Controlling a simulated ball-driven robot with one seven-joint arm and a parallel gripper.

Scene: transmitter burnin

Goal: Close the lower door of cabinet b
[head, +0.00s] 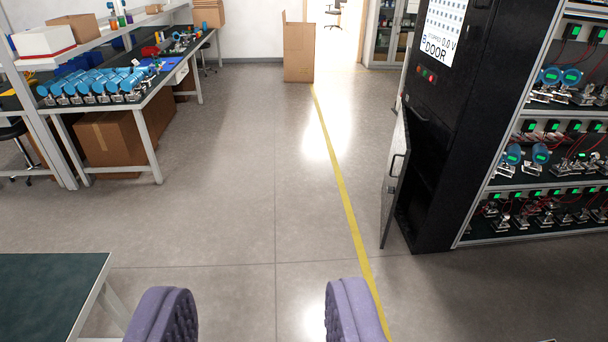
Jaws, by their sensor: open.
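The black cabinet (450,120) stands at the right in the head view. A white panel with the word "DOOR" (441,45) is on its upper front, with small coloured buttons below. The lower door (396,180) hangs open, swung out to the left and seen nearly edge-on. A dark handle (397,164) shows on it. The cabinet's dark lower inside shows behind the door. My gripper (262,318) is at the bottom of the view, its two purple padded fingers wide apart. It is empty and well short of the door, to its lower left.
A rack of transmitters (560,150) adjoins the cabinet at right. A workbench (130,95) with blue transmitters and boxes stands at left. A dark-topped table (50,290) is at lower left. A cardboard box (298,52) stands far back. The floor between, with a yellow line (345,200), is clear.

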